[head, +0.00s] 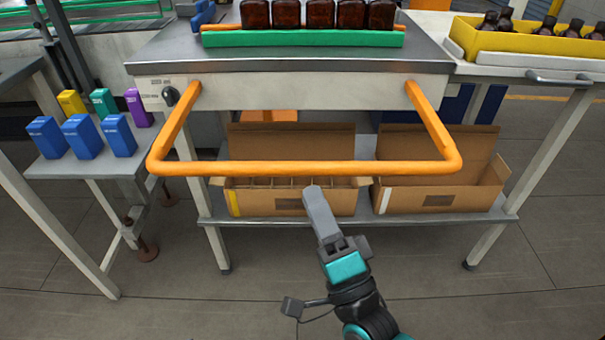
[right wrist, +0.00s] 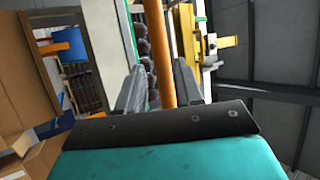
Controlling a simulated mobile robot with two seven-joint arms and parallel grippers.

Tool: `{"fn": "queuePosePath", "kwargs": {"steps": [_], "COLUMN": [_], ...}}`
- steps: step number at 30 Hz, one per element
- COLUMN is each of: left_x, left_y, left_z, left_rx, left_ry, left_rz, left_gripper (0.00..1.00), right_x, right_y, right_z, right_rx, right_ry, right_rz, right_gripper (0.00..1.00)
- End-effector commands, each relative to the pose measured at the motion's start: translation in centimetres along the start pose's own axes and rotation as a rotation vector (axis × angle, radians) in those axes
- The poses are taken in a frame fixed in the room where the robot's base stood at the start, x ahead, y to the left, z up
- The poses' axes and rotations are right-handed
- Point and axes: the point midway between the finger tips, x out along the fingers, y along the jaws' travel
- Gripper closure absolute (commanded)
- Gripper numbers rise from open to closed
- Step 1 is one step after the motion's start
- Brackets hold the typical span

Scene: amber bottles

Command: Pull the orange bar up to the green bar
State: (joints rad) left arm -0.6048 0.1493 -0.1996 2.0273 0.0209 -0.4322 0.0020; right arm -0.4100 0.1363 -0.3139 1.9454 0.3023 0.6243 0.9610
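The orange bar (head: 300,168) is a U-shaped rail on the front of the steel table, its front run standing out low before the table edge. The green bar (head: 300,39) lies across the tabletop, in front of a row of dark amber bottles (head: 320,14). My right gripper (head: 312,190) has its fingertips just below the orange bar's front run. In the right wrist view its two fingers (right wrist: 158,85) are apart, with the orange bar (right wrist: 160,45) showing in the gap between them. I cannot tell whether they touch it. My left gripper is not in view.
Open cardboard boxes (head: 290,203) stand on the shelf under the table. Blue, yellow, green and purple boxes (head: 82,137) stand on a side table at left. A yellow tray (head: 530,40) with bottles is at right. Floor in front is clear.

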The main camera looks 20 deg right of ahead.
Motion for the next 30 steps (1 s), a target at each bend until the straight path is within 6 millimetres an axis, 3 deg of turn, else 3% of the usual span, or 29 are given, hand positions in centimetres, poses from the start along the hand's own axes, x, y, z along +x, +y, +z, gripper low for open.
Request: {"fn": "queuePosePath", "kwargs": {"steps": [3, 9, 30], "left_x": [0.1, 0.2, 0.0], "left_y": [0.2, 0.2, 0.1], "left_z": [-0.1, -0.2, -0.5], "left_rx": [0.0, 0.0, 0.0], "left_ry": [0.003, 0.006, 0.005], "left_rz": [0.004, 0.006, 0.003], "left_gripper": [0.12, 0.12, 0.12], "right_x": [-2.5, -4.6, -4.8], "right_y": [0.1, 0.1, 0.3], "right_z": [0.1, 0.1, 0.3], "right_rx": [0.0, 0.001, -0.047], "right_ry": [-0.003, -0.002, -0.026], "right_rz": [0.003, 0.001, 0.032], "right_gripper": [0.64, 0.64, 0.64]}}
